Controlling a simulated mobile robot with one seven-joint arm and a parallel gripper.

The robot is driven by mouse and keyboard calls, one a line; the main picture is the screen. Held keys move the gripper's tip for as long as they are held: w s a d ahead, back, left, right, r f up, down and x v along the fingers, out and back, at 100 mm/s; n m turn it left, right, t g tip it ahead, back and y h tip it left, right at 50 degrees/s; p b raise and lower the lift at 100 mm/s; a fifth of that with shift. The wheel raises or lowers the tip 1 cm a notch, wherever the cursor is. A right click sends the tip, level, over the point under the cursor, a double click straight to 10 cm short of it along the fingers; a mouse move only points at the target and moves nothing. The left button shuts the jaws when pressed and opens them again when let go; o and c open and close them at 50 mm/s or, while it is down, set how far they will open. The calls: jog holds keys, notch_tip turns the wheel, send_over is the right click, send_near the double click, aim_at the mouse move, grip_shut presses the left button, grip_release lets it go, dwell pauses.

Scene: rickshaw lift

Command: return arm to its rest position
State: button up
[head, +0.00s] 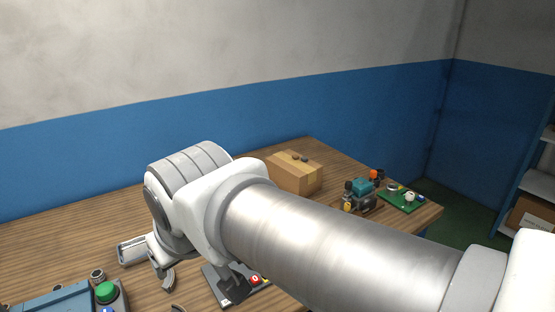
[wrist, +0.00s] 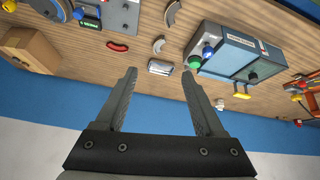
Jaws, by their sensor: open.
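My arm (head: 300,235) reaches across the head view from the lower right, over the wooden table (head: 50,240), with its wrist bent down at the picture's middle left. In the wrist view my gripper (wrist: 159,73) has its two dark fingers wide apart with nothing held between them. A small silver tray (wrist: 160,67) shows beyond the fingertips, on the table; it also shows left of the wrist in the head view (head: 132,250).
A cardboard box (head: 295,174), a teal-topped machine (head: 360,194) and a green board (head: 401,200) stand at the table's back right. A blue-grey box with a green button (head: 107,292) is at lower left. Curved pieces (wrist: 117,46) lie loose. Shelves (head: 535,190) stand right.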

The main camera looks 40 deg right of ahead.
jog(key=s, duration=0.1)
jog(key=a+f, duration=0.1)
jog(key=s+g, duration=0.1)
jog(key=shift+s+a+f+y, duration=0.25)
jog(key=shift+s+a+y, duration=0.05)
jog(key=shift+s+y, duration=0.1)
notch_tip(320, 180, up, 3)
jog(key=p, duration=0.3)
jog(key=shift+r, duration=0.1)
dwell(0.5)
